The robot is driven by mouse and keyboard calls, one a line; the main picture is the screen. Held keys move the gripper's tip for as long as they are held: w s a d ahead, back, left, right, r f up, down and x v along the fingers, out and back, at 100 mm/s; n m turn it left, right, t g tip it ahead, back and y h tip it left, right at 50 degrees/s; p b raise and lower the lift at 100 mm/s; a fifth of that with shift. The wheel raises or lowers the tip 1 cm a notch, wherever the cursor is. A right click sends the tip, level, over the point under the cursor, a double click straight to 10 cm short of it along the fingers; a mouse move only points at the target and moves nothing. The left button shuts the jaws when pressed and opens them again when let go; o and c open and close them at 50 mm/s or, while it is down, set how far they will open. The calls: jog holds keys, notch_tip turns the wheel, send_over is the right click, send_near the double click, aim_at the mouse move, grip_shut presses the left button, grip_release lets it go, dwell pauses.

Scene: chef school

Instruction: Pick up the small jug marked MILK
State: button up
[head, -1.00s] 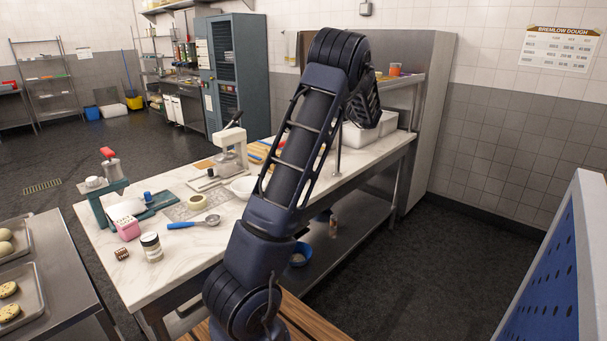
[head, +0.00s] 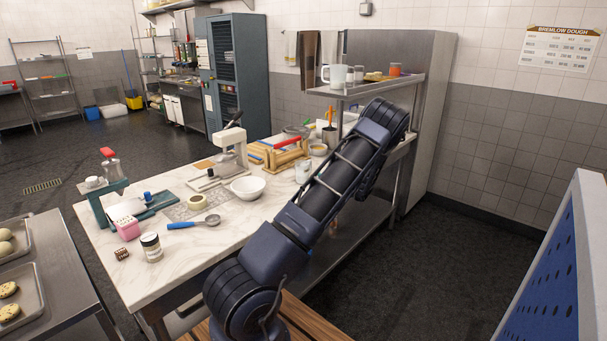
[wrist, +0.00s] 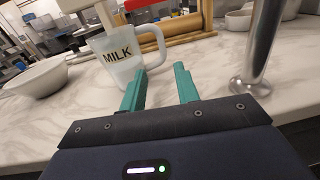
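The small jug marked MILK (wrist: 118,58) stands upright on the marble counter in the wrist view. It is pale and translucent, with black lettering and a loop handle on its right side. In the head view the jug (head: 303,172) shows small, left of my arm. My gripper (wrist: 160,70) has two teal fingers, spread apart with nothing between them. The jug is ahead and a little left of the fingers, with its handle roughly in line with the gap. I cannot tell whether a finger touches it. My arm hides the gripper in the head view.
A white bowl (wrist: 38,78) stands left of the jug. A metal shelf post (wrist: 262,50) rises close on the right. A wooden frame with a red bar (head: 287,155) is behind. The shelf above (head: 365,88) holds a larger white jug (head: 340,75). Bare marble lies in front.

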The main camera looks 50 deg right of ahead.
jog(key=w, duration=0.6)
jog(key=shift+d, duration=0.3)
jog(key=w, duration=0.4)
jog(key=shift+w+d+f, duration=0.15)
jog(key=shift+w+d, duration=0.2)
jog(key=shift+d, duration=0.05)
grip_shut()
